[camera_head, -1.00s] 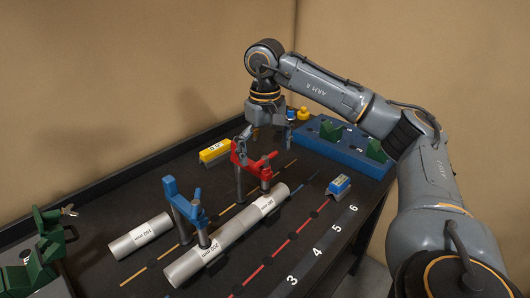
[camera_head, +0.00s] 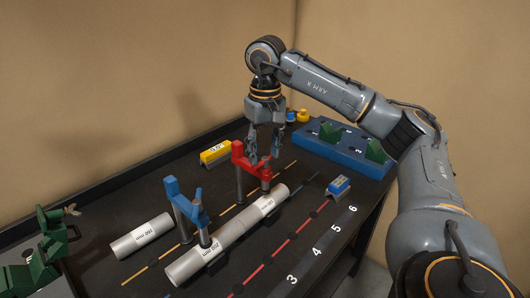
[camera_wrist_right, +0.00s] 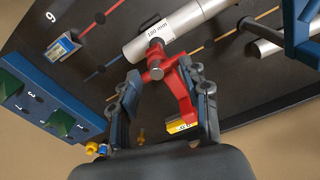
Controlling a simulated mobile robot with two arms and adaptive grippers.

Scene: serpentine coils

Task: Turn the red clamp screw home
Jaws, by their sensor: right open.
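The red clamp (camera_head: 240,162) stands on its post behind the light grey pipes, with its screw over the right pipe (camera_head: 262,206). In the right wrist view the red clamp (camera_wrist_right: 183,88) lies partly between my fingers, and its screw handle (camera_wrist_right: 155,58) is just past the fingertips. My right gripper (camera_head: 265,158) points down at the screw's top, its fingers apart with nothing held. The right wrist view shows the gripper (camera_wrist_right: 163,76) open too. Whether a finger touches the clamp cannot be told. My left gripper is out of view.
A blue clamp (camera_head: 178,197) stands over the left pipe (camera_head: 190,265). A loose pipe (camera_head: 140,236) lies to its left. A yellow block (camera_head: 214,152), a blue block (camera_head: 339,186) and a blue fixture (camera_head: 345,160) with green V-blocks are nearby. A green stand (camera_head: 45,250) is at left.

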